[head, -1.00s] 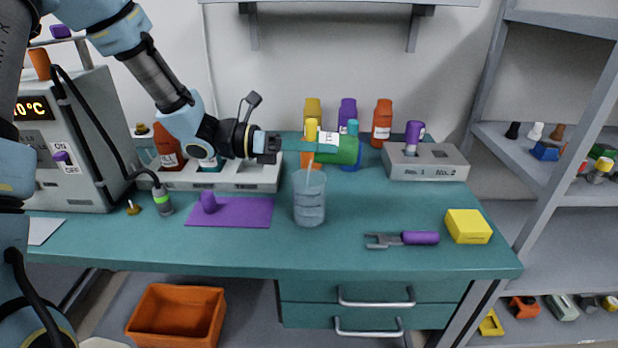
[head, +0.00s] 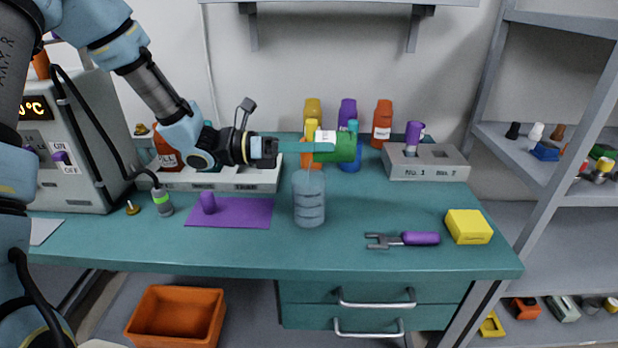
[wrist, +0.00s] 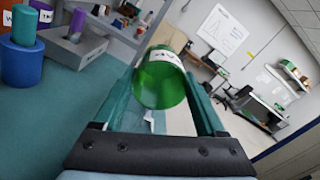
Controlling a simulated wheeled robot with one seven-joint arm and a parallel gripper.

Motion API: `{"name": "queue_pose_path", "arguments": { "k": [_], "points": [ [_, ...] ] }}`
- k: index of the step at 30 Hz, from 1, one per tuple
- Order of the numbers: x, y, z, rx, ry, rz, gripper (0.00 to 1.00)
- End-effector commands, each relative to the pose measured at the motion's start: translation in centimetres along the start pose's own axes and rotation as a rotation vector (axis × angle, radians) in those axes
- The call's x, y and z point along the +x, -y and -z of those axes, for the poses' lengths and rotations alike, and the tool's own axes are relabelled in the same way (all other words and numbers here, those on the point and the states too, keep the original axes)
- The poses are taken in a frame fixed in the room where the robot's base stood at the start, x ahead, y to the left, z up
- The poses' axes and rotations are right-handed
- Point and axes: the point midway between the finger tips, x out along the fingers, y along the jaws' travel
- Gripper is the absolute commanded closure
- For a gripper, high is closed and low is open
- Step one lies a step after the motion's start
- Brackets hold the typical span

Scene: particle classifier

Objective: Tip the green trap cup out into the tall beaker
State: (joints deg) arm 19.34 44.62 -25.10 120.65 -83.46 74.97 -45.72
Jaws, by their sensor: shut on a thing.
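The green trap cup (head: 346,147) has a white label and lies on its side, roughly level, above and slightly right of the tall beaker. My gripper (head: 325,146) reaches in from the left with its teal fingers shut on the cup. In the wrist view the translucent green cup (wrist: 160,82) sits between the two fingers (wrist: 163,100). The tall clear beaker (head: 309,199) stands upright on the bench below my fingers, with ring marks on its wall. I cannot make out the cup's contents or a clear stream.
Coloured bottles (head: 382,124) stand behind the beaker. A grey two-hole block (head: 425,172) is at the back right. A purple mat (head: 240,213) lies left of the beaker. A purple-handled tool (head: 420,239) and yellow box (head: 468,227) are at the front right.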

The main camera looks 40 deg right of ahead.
Motion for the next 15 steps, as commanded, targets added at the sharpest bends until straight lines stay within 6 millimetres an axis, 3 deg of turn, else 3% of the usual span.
{"name": "queue_pose_path", "arguments": {
  "k": [15],
  "points": [
    [-0.15, 0.02, -0.03, 0.0, 0.052, 0.027, 0.84]
  ]
}}
